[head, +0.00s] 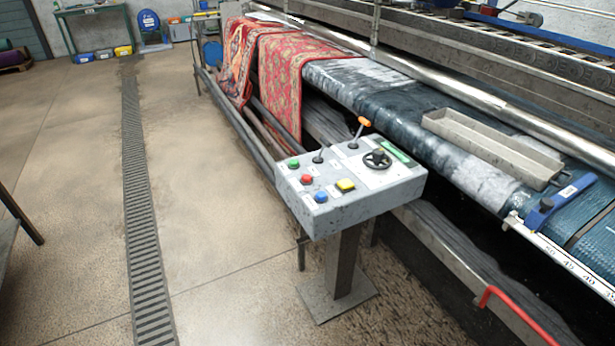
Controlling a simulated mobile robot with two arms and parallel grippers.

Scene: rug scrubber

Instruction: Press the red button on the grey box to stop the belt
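The grey box (345,205) is a control panel on a short post with a square foot plate, in the middle of the head view. The red button (307,179) is on its sloped top, toward the left. A green button (293,164) is just behind it, and a blue button (320,196) is just in front. A yellow button (345,185) lies to its right. Two levers and a black handwheel (378,158) are also on the panel. Neither of my grippers shows in the view. Nothing covers the red button.
The belt machine (415,105) runs behind the box, with red patterned rugs (285,75) hanging over its edge. A metal trough (490,145) lies on it. A red bent handle (515,310) is at lower right. The floor left of the box is clear, crossed by a drain grate (140,220).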

